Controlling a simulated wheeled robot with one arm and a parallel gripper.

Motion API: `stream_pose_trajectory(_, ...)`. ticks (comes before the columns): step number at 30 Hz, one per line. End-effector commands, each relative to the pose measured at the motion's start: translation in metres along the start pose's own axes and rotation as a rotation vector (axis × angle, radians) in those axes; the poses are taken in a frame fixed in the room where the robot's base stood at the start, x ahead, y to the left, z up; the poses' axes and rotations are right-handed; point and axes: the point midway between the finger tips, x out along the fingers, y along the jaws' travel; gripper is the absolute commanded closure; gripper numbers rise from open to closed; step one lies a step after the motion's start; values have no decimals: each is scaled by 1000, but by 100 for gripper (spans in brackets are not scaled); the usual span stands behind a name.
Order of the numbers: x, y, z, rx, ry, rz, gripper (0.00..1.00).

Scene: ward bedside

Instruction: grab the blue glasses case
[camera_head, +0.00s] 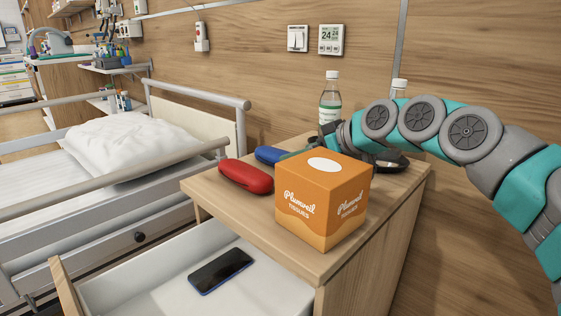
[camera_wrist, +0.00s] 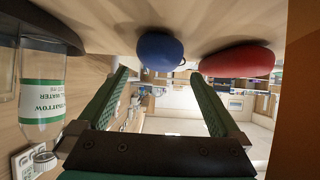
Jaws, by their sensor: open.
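The blue glasses case (camera_head: 268,155) lies on the bedside cabinet, behind the red case (camera_head: 246,176). Its right end is hidden in the head view. In the wrist view, which looks upside down, the blue case (camera_wrist: 160,50) shows ahead of my gripper (camera_wrist: 158,76), roughly between the fingertips and apart from them. The red case (camera_wrist: 237,60) is beside it on the right. My gripper is open, with nothing between its green fingers. In the head view the tissue box and arm hide much of it.
An orange tissue box (camera_head: 321,200) stands at the cabinet's front. A water bottle (camera_head: 330,100) stands behind my arm, with a second bottle (camera_head: 399,86) mostly hidden. A dark object (camera_head: 391,162) lies under the arm. The open drawer (camera_head: 150,290) holds a phone (camera_head: 220,271).

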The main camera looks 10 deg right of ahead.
Motion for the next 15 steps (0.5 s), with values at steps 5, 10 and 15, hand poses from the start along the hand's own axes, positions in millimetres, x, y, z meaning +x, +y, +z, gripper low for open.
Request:
stream_pose_trajectory(5,8,0,0,0,-1,0,0)
stream_pose_trajectory(10,30,0,-1,1,0,-1,0)
stream_pose_trajectory(15,56,0,-1,0,-1,-1,0)
